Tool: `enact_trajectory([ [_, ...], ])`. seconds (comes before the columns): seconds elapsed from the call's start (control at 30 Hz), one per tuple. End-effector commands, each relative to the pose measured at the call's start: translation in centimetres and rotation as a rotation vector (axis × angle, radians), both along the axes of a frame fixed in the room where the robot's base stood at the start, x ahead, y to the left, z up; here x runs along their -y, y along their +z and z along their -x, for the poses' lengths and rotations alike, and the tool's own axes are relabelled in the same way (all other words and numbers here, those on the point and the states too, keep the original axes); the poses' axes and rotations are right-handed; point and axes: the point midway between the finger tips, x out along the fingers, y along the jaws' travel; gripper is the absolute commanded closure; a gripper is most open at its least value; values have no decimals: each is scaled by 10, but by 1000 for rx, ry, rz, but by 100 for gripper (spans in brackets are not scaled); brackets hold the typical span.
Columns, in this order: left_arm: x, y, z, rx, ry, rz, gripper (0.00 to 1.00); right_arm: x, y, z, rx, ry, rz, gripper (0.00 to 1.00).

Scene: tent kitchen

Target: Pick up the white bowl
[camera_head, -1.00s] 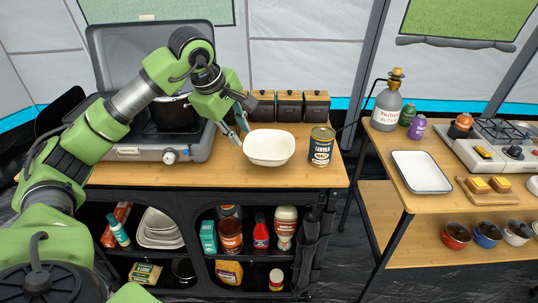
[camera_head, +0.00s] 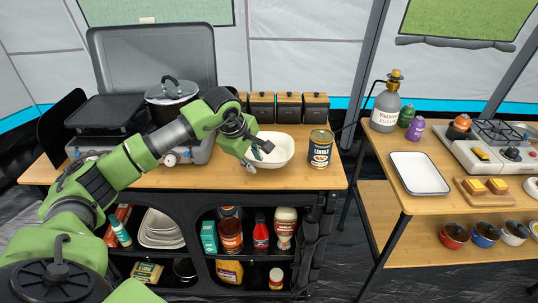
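The white bowl (camera_head: 281,151) stands upright on the wooden top of the left table, just left of a labelled can (camera_head: 320,149). My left gripper (camera_head: 257,157) is at the bowl's left side. One dark fingertip reaches over the bowl's left part, and the other finger shows lower, by its outer left side. The fingers look apart. My arm and gripper hide the bowl's left edge, so I cannot tell whether they touch it. My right gripper is not in view.
A camp stove (camera_head: 196,150) with a lidded pot (camera_head: 172,91) stands left, behind my arm. Dark canisters (camera_head: 289,108) line the back. A right-hand table holds a white tray (camera_head: 419,173) and a gas bottle (camera_head: 386,108). The tabletop in front of the bowl is clear.

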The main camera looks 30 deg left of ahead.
Motion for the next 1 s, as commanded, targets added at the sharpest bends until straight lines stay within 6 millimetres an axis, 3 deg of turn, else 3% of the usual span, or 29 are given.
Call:
enact_trajectory([
  [0.27, 0, -4, -2, 0, 0, 0, 78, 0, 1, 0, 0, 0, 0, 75],
  [0.37, 0, -4, -2, 0, 0, 0, 100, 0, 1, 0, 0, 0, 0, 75],
  [0.77, 0, -2, -2, 3, 0, 0, 100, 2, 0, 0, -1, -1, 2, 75],
  [0.87, -1, 7, -3, 5, 1, -1, 100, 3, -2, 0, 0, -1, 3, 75],
  [1.0, 0, 34, -4, 9, 0, 0, 100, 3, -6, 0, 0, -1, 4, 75],
])
